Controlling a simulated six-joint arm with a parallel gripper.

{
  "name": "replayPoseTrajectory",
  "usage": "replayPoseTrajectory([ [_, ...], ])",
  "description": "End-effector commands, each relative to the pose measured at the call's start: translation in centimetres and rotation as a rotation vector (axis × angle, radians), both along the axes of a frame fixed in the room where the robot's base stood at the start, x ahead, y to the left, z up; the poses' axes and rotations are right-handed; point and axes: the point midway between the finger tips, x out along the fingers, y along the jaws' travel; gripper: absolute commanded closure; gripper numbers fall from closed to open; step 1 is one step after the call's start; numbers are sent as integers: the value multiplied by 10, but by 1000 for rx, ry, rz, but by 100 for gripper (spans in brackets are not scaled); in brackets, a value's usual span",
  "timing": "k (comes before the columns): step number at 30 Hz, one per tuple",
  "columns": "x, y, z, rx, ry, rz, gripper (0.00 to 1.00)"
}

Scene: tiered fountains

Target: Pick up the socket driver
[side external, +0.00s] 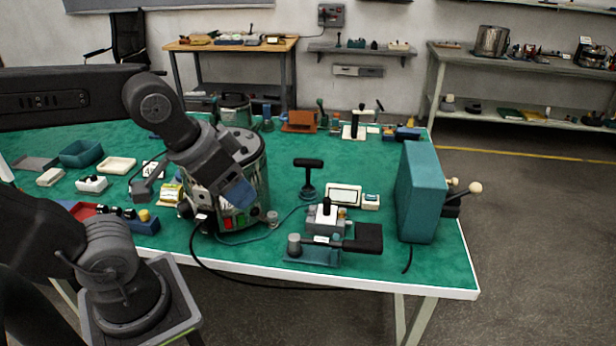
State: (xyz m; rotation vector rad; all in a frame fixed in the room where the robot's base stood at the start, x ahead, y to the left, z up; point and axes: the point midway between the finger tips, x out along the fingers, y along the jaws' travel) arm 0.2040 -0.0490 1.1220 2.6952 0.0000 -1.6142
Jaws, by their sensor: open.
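A black T-handled tool (308,178) stands upright on the green table, right of the metal canister; it looks like the socket driver, but I cannot be sure at this size. My gripper (238,188) is in front of the canister, to the left of that tool and apart from it. It is open, and I see nothing held in it. My wrist partly hides the canister, and the fingertips are hard to make out against it.
The large canister (258,180) stands beside my gripper. A teal box (421,192) stands at the right edge. A small fixture with a black block (366,238) sits at the front. Trays (82,153) and small parts fill the left; a cable crosses the front.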

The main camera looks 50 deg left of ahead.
Motion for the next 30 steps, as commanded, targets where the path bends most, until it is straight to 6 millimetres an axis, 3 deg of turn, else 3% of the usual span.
replayPoseTrajectory([
  [7,2,1,2,3,2,-3,38],
  [11,22,6,15,27,27,-27,38],
  [14,53,16,31,63,64,-69,38],
  [21,149,57,55,148,174,-212,38],
  [26,211,96,49,185,246,-313,38],
  [30,261,136,31,205,305,-405,38],
])
